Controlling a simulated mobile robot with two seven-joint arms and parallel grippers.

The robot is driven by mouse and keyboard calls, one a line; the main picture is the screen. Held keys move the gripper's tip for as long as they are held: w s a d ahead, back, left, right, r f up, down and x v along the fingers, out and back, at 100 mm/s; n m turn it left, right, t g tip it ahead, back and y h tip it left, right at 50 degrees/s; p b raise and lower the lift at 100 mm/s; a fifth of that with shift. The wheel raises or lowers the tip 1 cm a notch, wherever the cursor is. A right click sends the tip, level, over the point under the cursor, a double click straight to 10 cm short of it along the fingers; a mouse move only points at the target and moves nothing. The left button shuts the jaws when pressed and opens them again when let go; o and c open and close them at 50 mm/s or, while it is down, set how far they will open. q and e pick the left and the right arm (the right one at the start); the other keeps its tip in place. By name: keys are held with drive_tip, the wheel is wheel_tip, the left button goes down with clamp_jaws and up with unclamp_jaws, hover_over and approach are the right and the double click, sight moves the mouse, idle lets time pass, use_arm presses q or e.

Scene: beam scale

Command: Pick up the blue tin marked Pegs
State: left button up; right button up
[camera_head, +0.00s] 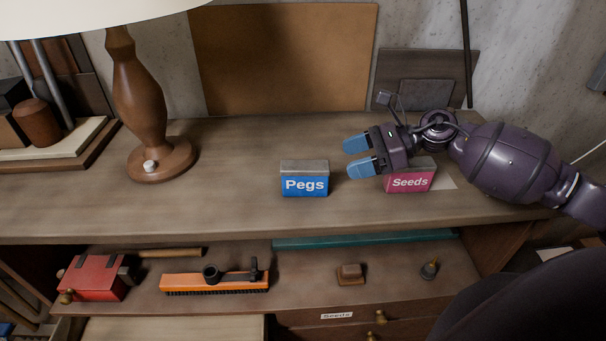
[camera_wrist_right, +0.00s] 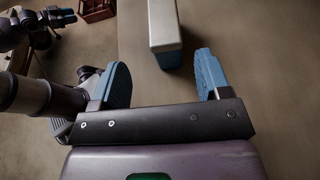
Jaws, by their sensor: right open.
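The blue tin marked Pegs (camera_head: 305,184) stands upright on the wooden worktop, with a grey lid. In the right wrist view the tin (camera_wrist_right: 165,28) shows beyond the fingertips, between the two fingers and nearer the right one. My right gripper (camera_head: 357,155) is open and empty, its blue fingers pointing left, to the right of the tin and apart from it. The right wrist view also shows its two fingers spread (camera_wrist_right: 165,80). What looks like my left gripper (camera_wrist_right: 57,17) is small and dark at the top left of that view; its jaws are unclear.
A wooden lamp (camera_head: 140,95) stands at the left. A lower shelf holds a red box (camera_head: 93,278) and an orange brush (camera_head: 214,283). Worktop left of the Pegs tin is clear.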

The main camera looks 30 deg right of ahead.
sight(313, 170)
drive_tip(key=x, duration=0.3)
drive_tip(key=shift+w+a+f+p, duration=0.1)
drive_tip(key=shift+w+a+p, duration=0.1)
drive_tip(key=shift+a+p, duration=0.1)
drive_tip(key=shift+w+a+f, duration=0.3)
drive_tip(key=shift+w+a, duration=0.1)
drive_tip(key=shift+a, duration=0.15)
drive_tip(key=p+x, duration=0.1)
drive_tip(key=x, duration=0.2)
drive_tip(key=shift+w+f, duration=0.2)
drive_tip(key=shift+w+a+f, duration=0.2)
drive_tip(key=shift+a+f, duration=0.05)
drive_tip(key=shift+a, duration=0.15)
drive_tip(key=c, duration=1.1)
